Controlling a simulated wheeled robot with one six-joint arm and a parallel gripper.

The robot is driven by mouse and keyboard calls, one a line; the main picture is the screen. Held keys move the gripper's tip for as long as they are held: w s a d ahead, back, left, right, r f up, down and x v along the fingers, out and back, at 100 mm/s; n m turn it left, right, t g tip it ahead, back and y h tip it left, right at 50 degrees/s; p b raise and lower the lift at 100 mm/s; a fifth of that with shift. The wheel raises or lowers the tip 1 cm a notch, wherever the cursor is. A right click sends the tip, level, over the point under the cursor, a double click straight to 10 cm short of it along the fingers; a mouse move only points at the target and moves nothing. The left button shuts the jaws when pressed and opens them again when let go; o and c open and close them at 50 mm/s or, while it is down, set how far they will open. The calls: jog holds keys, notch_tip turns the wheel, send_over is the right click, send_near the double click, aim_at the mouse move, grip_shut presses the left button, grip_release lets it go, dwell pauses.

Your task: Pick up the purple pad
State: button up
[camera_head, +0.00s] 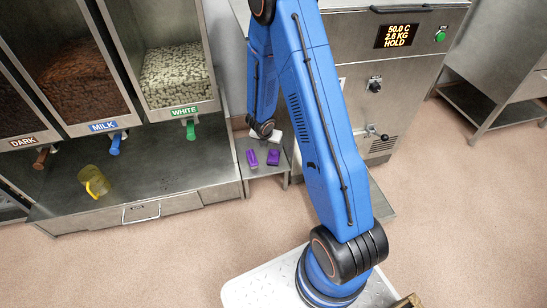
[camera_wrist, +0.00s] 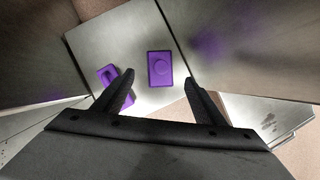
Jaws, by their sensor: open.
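Two purple things lie on a small grey metal shelf (camera_head: 259,171). The right one, a flat rectangular purple pad (camera_head: 273,157), has a round shape in its middle in the wrist view (camera_wrist: 159,83). The left one, a narrower purple piece (camera_head: 252,158), has a slot-like opening and lies tilted in the wrist view (camera_wrist: 104,73). My gripper (camera_wrist: 159,78) is open and empty above the shelf. In the wrist view the pad shows between and beyond the fingertips, and the left finger partly covers the narrower piece.
Left of the shelf is a steel counter (camera_head: 150,190) with a yellow jug (camera_head: 95,182) under the dispensers. A steel machine with a lit display (camera_head: 397,36) stands to the right. Steel walls flank the shelf closely in the wrist view.

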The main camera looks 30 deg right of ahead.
aim_at(273, 151)
jog(key=shift+x, duration=4.8)
jog(key=c, duration=1.1)
jog(key=shift+r, duration=0.1)
jog(key=shift+r, duration=4.95)
jog(key=shift+o, duration=1.2)
